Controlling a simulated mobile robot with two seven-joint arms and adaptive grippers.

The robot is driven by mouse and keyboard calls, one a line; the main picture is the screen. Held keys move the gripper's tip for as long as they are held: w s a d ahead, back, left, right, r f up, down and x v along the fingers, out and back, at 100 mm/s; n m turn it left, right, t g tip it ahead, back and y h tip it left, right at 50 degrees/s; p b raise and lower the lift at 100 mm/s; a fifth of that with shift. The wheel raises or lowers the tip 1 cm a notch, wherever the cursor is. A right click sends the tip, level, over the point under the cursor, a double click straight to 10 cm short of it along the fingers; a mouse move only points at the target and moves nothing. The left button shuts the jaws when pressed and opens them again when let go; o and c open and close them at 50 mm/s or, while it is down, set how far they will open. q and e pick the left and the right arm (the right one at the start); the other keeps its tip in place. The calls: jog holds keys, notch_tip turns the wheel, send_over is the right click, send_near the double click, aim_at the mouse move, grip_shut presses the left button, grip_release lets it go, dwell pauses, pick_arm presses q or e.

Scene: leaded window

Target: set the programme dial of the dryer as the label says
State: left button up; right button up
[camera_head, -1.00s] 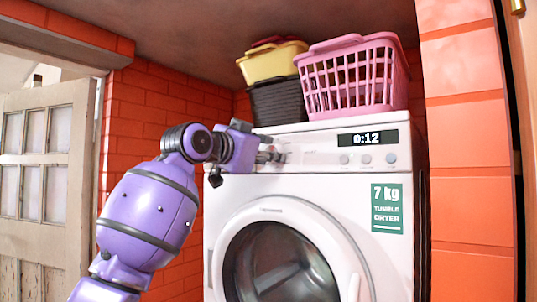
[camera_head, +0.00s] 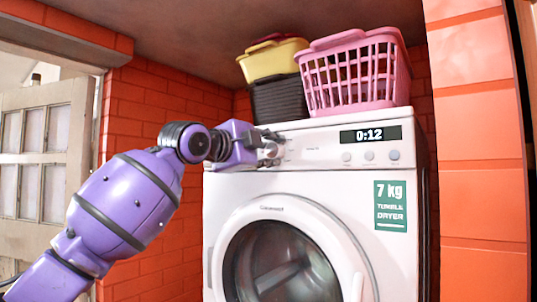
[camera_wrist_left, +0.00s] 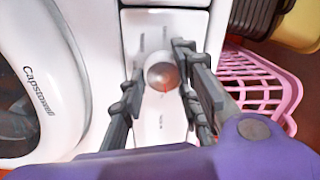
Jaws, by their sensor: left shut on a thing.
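The white tumble dryer (camera_head: 335,165) stands in a brick alcove. Its round programme dial (camera_wrist_left: 163,77) sits on the control panel, with small markings around it too blurred to read. My left gripper (camera_head: 270,150) is at the left end of the panel. In the head view the gripper largely hides the dial. A green label (camera_head: 391,206) on the dryer's front reads "7 kg TUMBLE DRYER". My right gripper is not in view.
A pink basket (camera_head: 353,72) and a yellow basket (camera_head: 271,62) on a dark one (camera_head: 278,100) stand on top. A paned door (camera_head: 33,150) is at the left.

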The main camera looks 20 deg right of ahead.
pick_arm(q)
jog(key=m, duration=0.5)
jog(key=m+b, duration=0.1)
jog(key=m, duration=0.4)
jog(key=w+f+m, duration=0.1)
jog(key=m, duration=0.4)
jog(key=shift+a, duration=0.15)
jog(key=shift+a+r+m, duration=0.1)
jog(key=shift+r+m, duration=0.1)
jog(key=shift+m, duration=1.2)
jog(key=shift+r+m, duration=0.15)
jog(key=shift+m, duration=1.25)
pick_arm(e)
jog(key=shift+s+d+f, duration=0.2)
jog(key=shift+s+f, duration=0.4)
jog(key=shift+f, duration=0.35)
pick_arm(q)
jog(key=shift+r, duration=0.1)
